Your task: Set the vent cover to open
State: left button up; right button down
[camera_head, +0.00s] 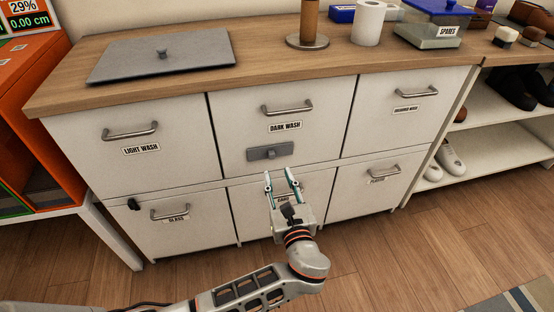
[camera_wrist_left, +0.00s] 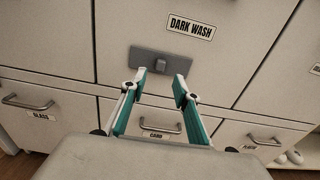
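The vent cover appears to be the small grey plate with a knob (camera_head: 258,154) on the front of the DARK WASH drawer (camera_head: 232,135), below its label. In the left wrist view the plate (camera_wrist_left: 150,57) is straight ahead, with its knob seen between my fingertips. My left gripper (camera_head: 279,176) is open and empty, just below and in front of the plate; it also shows in the left wrist view (camera_wrist_left: 161,77). I see no contact with the knob. Whether the vent is open or closed cannot be told. My right gripper is not in view.
Drawers labelled LIGHT WASH (camera_head: 125,160), GLASS (camera_head: 190,230) and others surround the plate, with protruding handles. The CARD drawer handle (camera_wrist_left: 160,134) is below, partly behind my gripper. A grey lid-like panel (camera_head: 185,50) lies on the countertop. The wooden floor (camera_head: 420,245) in front is clear.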

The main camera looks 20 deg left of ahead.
aim_at(272, 154)
pick_arm(q)
jog(key=b+x, duration=0.1)
jog(key=x, duration=0.5)
jog(key=shift+w+r, duration=0.15)
jog(key=shift+r, duration=0.05)
jog(key=shift+w+a+b, duration=0.35)
jog(key=shift+w+a, duration=0.05)
jog(key=shift+w, duration=0.1)
jog(key=shift+w+r, duration=0.15)
jog(key=shift+w, duration=0.05)
grip_shut()
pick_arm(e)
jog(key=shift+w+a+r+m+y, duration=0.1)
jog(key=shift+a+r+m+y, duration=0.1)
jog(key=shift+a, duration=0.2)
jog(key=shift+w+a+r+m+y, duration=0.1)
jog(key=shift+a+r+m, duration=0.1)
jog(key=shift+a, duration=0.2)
